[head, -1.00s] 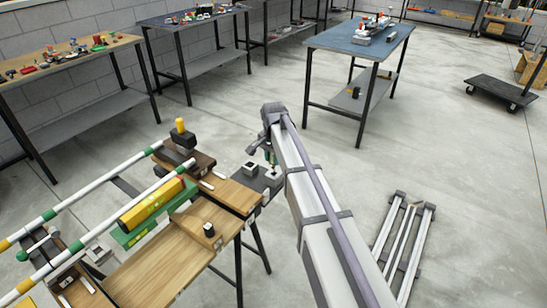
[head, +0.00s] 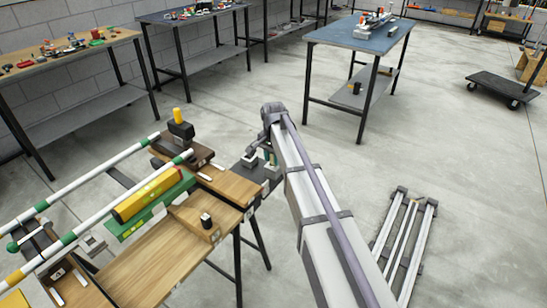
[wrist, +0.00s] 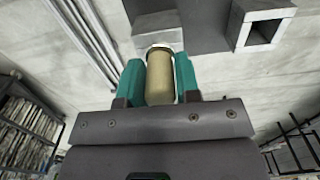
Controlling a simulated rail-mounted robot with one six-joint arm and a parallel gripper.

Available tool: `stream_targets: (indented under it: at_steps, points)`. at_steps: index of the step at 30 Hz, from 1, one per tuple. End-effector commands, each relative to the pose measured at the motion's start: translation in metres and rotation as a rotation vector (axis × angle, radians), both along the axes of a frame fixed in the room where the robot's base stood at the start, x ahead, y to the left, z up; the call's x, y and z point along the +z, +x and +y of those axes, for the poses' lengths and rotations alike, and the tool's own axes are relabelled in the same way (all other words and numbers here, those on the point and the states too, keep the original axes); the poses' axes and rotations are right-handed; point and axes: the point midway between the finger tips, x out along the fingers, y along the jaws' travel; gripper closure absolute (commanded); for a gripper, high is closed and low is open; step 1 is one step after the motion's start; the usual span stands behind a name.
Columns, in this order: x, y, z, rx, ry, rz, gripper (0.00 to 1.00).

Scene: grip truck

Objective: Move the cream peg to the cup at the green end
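The cream peg (wrist: 160,82) stands between the two teal fingers of my gripper (wrist: 160,84) in the wrist view. Both fingers touch its sides, so my gripper is shut on it. A pale grey block lies just past the peg's far end; I cannot tell whether they touch. An empty square grey cup (wrist: 263,24) opens to the right of it. In the head view my gripper (head: 268,158) is low over the dark plate (head: 243,178) at the bench's far right corner. The grey cup (head: 249,161) there is left of my gripper. The peg is too small to make out clearly in the head view.
A metal frame (head: 403,245) lies on the floor at right. Open floor surrounds it.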

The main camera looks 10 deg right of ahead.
Motion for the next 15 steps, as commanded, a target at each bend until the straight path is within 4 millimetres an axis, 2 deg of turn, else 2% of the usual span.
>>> stream_targets:
  at_steps: [1, 8, 15]
  points:
    - [0.0, 0.0, 0.0, 0.0, 0.0, 0.0, 0.65]
    - [0.0, 0.0, 0.0, 0.0, 0.0, 0.0, 0.44]
    - [0.0017, 0.0, 0.0, 0.0, 0.0, 0.0, 0.44]
